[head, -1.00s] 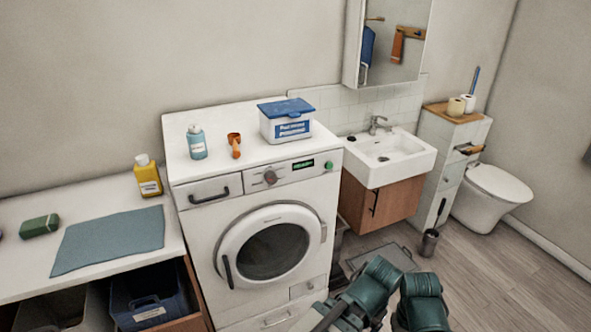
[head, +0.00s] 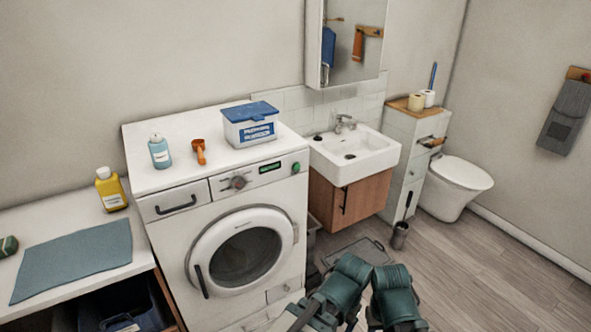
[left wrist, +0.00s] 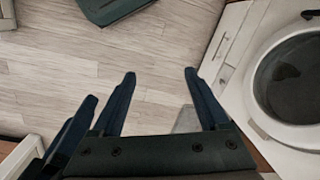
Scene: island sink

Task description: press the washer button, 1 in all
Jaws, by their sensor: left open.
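The white washer (head: 165,250) stands left of the middle in the head view, its round door shut. A round green button (head: 296,167) sits at the right end of its control panel, beside a small lit display (head: 270,168) and a grey knob (head: 238,183). In the left wrist view my left gripper (left wrist: 160,76) is open and empty over the wooden floor. The washer's door (left wrist: 295,82) shows at the right of that view, apart from the fingers; the button is not seen there. My right gripper is in neither view.
On the washer stand a blue bottle (head: 159,152), an orange scoop (head: 199,152) and a blue-lidded box (head: 250,128). A counter with a yellow bottle (head: 111,190) is on the left. A sink (head: 352,152) and toilet (head: 455,185) are on the right.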

